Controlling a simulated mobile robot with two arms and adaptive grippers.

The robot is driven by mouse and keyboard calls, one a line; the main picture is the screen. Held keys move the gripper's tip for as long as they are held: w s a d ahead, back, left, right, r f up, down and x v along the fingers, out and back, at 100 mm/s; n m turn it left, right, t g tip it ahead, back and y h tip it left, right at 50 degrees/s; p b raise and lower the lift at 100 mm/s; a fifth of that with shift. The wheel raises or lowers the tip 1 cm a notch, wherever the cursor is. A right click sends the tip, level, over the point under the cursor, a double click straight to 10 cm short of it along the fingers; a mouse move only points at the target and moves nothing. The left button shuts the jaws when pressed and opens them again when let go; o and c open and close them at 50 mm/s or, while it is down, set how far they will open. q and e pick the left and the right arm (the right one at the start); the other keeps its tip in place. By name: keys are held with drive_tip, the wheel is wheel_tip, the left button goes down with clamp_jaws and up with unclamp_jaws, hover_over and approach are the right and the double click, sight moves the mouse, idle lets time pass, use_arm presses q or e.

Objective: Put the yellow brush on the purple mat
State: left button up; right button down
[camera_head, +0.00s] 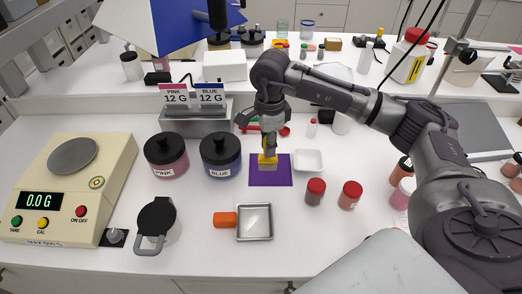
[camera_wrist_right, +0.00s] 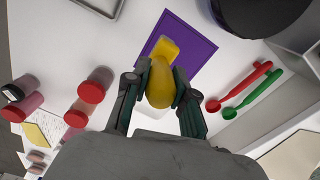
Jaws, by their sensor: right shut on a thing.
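The yellow brush (camera_head: 267,158) is upright in my right gripper (camera_head: 269,146), handle up and bristles down. In the head view its bristle end is over the left part of the purple mat (camera_head: 279,176); I cannot tell whether it touches. In the right wrist view the yellow brush (camera_wrist_right: 160,82) sits between the two fingers of my right gripper (camera_wrist_right: 160,88), with the purple mat (camera_wrist_right: 200,48) beyond it. The fingers are shut on the handle. My left gripper is not in view.
The pink jar (camera_head: 166,155) and blue jar (camera_head: 220,153) stand left of the mat. A white dish (camera_head: 308,160) is close to its right. Red-lidded jars (camera_head: 315,191) stand right, a metal tray (camera_head: 255,222) in front, a scale (camera_head: 70,185) far left. Red and green spoons (camera_wrist_right: 245,85) lie behind.

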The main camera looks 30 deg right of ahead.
sight(261, 154)
drive_tip(key=shift+w+a+f, duration=0.25)
drive_tip(key=shift+w+f, duration=0.05)
drive_tip(key=shift+w, duration=0.2)
drive_tip(key=shift+w+a+f, duration=0.25)
drive_tip(key=shift+w+f, duration=0.05)
drive_tip(key=shift+w, duration=0.15)
drive_tip(key=shift+w+f+p, duration=0.15)
drive_tip(key=shift+f+p, duration=0.1)
drive_tip(key=shift+p, duration=0.1)
wheel_tip(261, 154, down, 3)
drive_tip(key=shift+f+p, duration=0.1)
drive_tip(key=shift+p, duration=0.7)
drive_tip(key=shift+f, duration=0.3)
drive_tip(key=shift+f, duration=0.2)
drive_tip(key=c, duration=1)
unclamp_jaws()
drive_tip(key=shift+o, duration=0.2)
